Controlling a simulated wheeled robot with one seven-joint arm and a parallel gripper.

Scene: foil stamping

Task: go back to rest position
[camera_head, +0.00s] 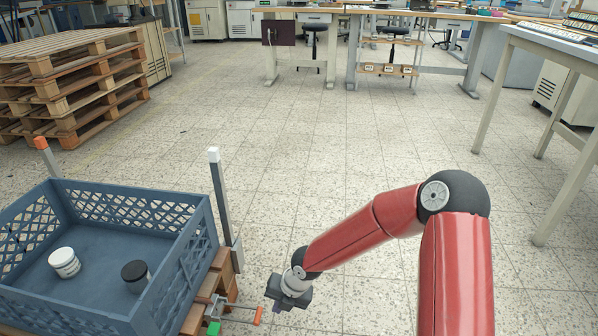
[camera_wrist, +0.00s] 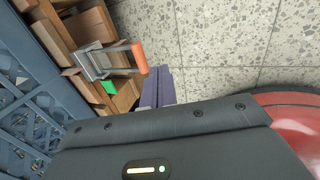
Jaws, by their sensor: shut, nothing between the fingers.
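My gripper (camera_head: 276,306) is at the end of my red arm, low over the tiled floor, just right of the blue crate (camera_head: 185,262). In the wrist view my gripper's purple-grey fingers (camera_wrist: 160,86) are together with nothing between them. They are apart from the orange-ended metal clamp (camera_wrist: 105,62) on the wooden pallet side. The arm is bent, reaching forward and down to the left.
The crate holds a white jar (camera_head: 64,262) and a black-lidded jar (camera_head: 135,276). A grey post (camera_head: 218,195) with a white top stands by its corner. Stacked pallets (camera_head: 75,85) are at the left. A table (camera_head: 552,48) is at the right. The middle floor is clear.

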